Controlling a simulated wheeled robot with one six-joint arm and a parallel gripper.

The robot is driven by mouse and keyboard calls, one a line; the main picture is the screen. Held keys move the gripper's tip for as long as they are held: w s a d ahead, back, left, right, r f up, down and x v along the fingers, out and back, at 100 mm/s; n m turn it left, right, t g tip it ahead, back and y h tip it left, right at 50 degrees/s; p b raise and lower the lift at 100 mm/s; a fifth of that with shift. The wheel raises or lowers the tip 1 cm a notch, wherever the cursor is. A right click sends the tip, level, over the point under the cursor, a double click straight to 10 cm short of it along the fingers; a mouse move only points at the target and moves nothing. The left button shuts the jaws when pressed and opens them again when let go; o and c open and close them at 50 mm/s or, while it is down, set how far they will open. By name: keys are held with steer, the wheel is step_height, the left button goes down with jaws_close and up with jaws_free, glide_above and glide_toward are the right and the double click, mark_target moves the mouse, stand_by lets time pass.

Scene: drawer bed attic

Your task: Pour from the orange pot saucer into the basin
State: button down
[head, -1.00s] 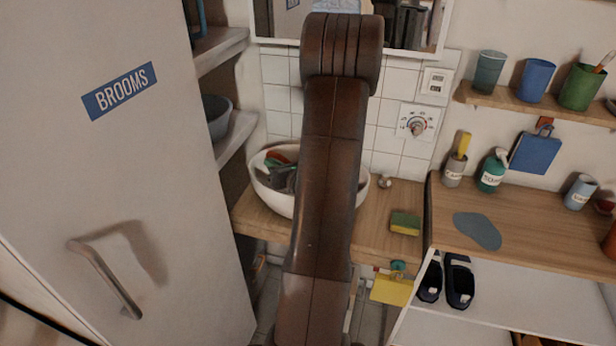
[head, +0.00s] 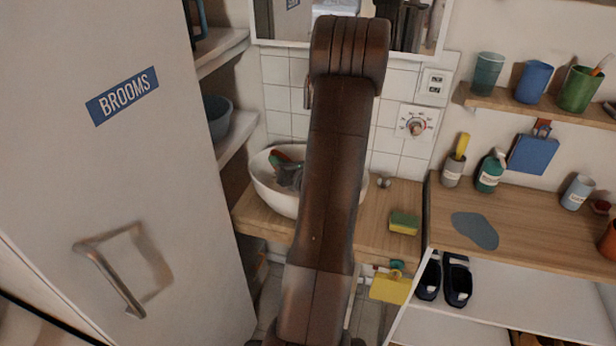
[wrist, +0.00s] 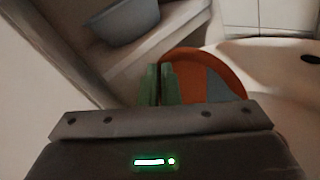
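The orange pot saucer (wrist: 195,68) is in the wrist view, its left edge between the green fingertips of my gripper (wrist: 161,84). A blue-grey patch shows on its right side; I cannot tell whether it is liquid. The saucer looks tilted. The white basin (wrist: 278,62) lies to its right and below. My arm hides the basin's middle. I see no stream falling.
A sponge (head: 404,223) and a small knob (head: 384,182) are on the counter right of the basin. A mirror (head: 268,25) hangs behind.

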steer(key=shift+w+d+r+m+p, duration=0.2)
steer(key=shift+d+r+m+p, duration=0.35)
steer(key=shift+m+p, duration=0.2)
stand_by(0.5)
steer(key=shift+f, duration=0.1)
steer(key=a+f+n+b, duration=0.2)
steer(key=b, duration=0.1)
steer(key=shift+s, duration=0.3)
steer(key=shift+a+h, duration=0.1)
steer(key=shift+h, duration=0.2)
steer(key=s+a+f+n+g+h+b, duration=0.1)
steer(key=s+a+f+n+h+b, duration=0.1)
steer(key=a+n+b, duration=0.4)
steer(key=shift+s+a+f+h+b, duration=0.25)
steer(key=shift+a+h+b, duration=0.65)
steer(key=shift+a+b, duration=1.25)
steer(key=shift+s+d+b, duration=0.1)
steer(key=shift+d+b, duration=0.3)
steer(key=shift+b, duration=0.1)
